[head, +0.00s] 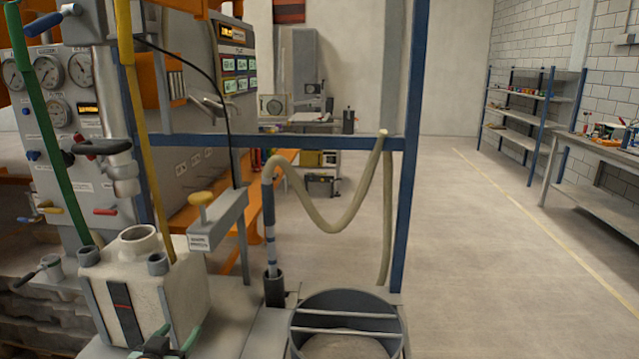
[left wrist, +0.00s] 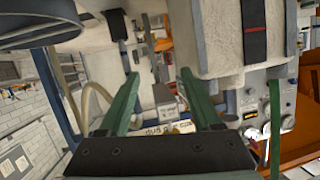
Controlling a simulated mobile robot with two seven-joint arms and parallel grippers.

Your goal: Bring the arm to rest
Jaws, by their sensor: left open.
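My left gripper (head: 163,345) shows at the bottom edge of the head view, in front of a pale box-shaped tank (head: 185,290) with a dark stripe. Its green fingers are spread apart with nothing between them, as the left wrist view also shows (left wrist: 162,88). The tank fills the upper right of the left wrist view (left wrist: 222,45). Whether the gripper touches the tank is not clear. My right gripper is in neither view.
A round grey bin (head: 345,300) holding pale material stands right of the gripper. A hose (head: 345,225) hangs from a blue frame (head: 408,150). A gauge panel (head: 70,130) with valves and levers rises at left. Open floor (head: 480,260) lies to the right.

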